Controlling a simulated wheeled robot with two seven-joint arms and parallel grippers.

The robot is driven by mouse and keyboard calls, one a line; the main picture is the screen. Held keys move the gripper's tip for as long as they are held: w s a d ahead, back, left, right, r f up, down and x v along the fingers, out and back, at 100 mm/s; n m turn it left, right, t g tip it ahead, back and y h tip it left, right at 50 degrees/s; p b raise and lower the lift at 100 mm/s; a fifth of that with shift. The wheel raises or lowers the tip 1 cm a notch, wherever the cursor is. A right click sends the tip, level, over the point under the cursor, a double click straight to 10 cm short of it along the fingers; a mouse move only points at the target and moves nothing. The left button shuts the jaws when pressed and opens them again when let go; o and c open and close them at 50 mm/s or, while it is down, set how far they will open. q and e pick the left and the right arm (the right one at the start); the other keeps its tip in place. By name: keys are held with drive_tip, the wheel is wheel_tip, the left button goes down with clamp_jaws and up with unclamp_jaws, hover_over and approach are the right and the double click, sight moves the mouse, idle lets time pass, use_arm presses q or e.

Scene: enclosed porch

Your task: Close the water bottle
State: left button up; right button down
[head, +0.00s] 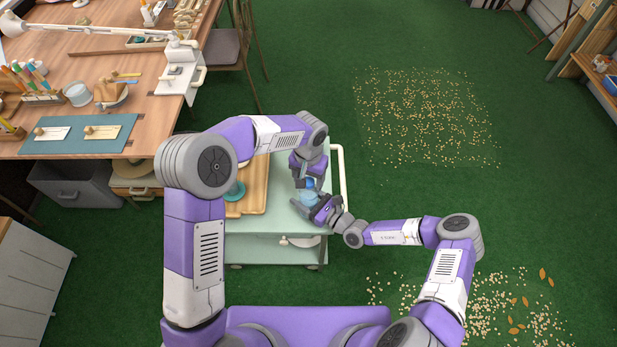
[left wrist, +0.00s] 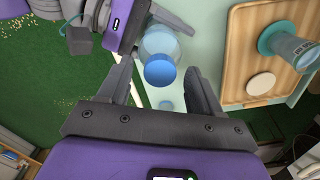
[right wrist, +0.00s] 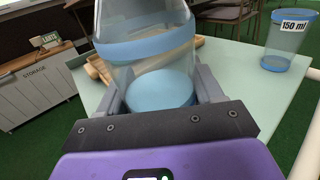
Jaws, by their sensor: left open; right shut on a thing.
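The clear water bottle (head: 309,198) with blue parts is in the grip of my right gripper (head: 318,209), above the cart. In the right wrist view, the bottle (right wrist: 145,68) stands between the right fingers, with a blue band and a blue base; its top is out of frame. My left gripper (head: 306,173) is just above it. In the left wrist view, a round blue cap (left wrist: 160,73) shows between the open left fingers (left wrist: 158,76), in front of the bottle's clear body (left wrist: 160,42). I cannot tell whether the cap is seated or whether a finger touches it.
The pale green cart (head: 262,247) carries a wooden tray (left wrist: 236,55) with a teal-based container (left wrist: 285,45) and a cream disc (left wrist: 261,84). A cup marked 150 ml (right wrist: 283,43) stands on the cart. A cluttered wooden table (head: 140,62) is at the left. Green floor is open at the right.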

sight(316, 202)
use_arm(q)
wheel_tip(316, 202, up, 12)
idle(0.6)
use_arm(e)
drive_tip(key=shift+c, duration=0.5)
unclamp_jaws()
drive_tip(key=shift+o, duration=0.5)
drive_tip(key=shift+s+d+r+p, duration=0.35)
drive_tip(key=shift+s+d+p, duration=0.15)
drive_tip(key=shift+d+p, duration=0.15)
drive_tip(key=shift+s+d+r+p, duration=0.3)
drive_tip(key=shift+s+d+p, duration=0.2)
drive_tip(key=shift+d+p, duration=0.1)
drive_tip(key=shift+s+d+r+p, duration=0.35)
drive_tip(key=shift+s+d+p, duration=0.2)
drive_tip(key=shift+d, duration=0.1)
use_arm(q)
wheel_tip(316, 202, up, 4)
drive_tip(key=shift+f, duration=0.15)
use_arm(e)
drive_tip(key=shift+d, duration=0.15)
